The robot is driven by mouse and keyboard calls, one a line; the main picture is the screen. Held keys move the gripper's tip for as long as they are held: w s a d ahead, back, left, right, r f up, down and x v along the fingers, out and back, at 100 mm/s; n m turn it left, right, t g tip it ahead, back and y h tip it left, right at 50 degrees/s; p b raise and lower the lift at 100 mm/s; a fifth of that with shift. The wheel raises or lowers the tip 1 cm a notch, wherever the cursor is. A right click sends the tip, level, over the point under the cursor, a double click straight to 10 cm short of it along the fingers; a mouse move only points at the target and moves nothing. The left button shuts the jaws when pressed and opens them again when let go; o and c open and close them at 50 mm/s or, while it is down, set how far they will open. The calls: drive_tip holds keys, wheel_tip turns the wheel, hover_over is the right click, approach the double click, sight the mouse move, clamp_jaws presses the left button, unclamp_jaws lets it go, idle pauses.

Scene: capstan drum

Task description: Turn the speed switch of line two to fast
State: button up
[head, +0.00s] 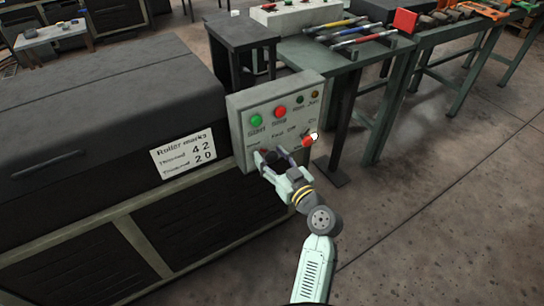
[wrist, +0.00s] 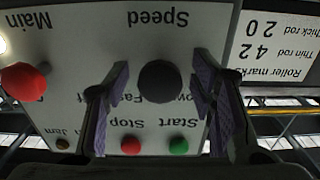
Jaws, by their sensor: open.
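The black speed switch (wrist: 160,82) is a round knob on a pale control panel (head: 238,120), which shows upside down in the wrist view. The word "Speed" is printed by it, and "Slow" and "Fast" on its other side are partly hidden. My gripper (wrist: 158,98) is open, with one finger on each side of the knob; I cannot tell whether they touch it. In the head view my gripper (head: 272,156) is at the panel's lower left and mostly covers the knob. The knob's pointer is not visible. I read no line number.
A red main switch (head: 309,140) sits beside the speed switch. Green start (head: 257,121) and red stop (head: 280,112) buttons are above. A dark machine housing (head: 90,110) with a roller marks sign (head: 183,152) stands left. A tool bench (head: 345,48) is behind; floor at right is clear.

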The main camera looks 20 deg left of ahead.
drive_tip(key=shift+c, duration=0.2)
drive_tip(key=c, duration=1.1)
drive_tip(key=shift+c, duration=0.2)
drive_tip(key=shift+m, duration=0.4)
drive_tip(key=m, duration=0.3)
drive_tip(key=shift+m, duration=0.4)
drive_tip(key=m+p, duration=0.1)
drive_tip(key=m, duration=0.3)
drive_tip(key=shift+m, duration=0.3)
drive_tip(key=m+p, duration=0.2)
drive_tip(key=m, duration=0.3)
drive_tip(key=shift+r+p, duration=0.15)
drive_tip(key=shift+p, duration=0.2)
drive_tip(key=shift+m+p, duration=0.9)
drive_tip(key=shift+m, duration=0.9)
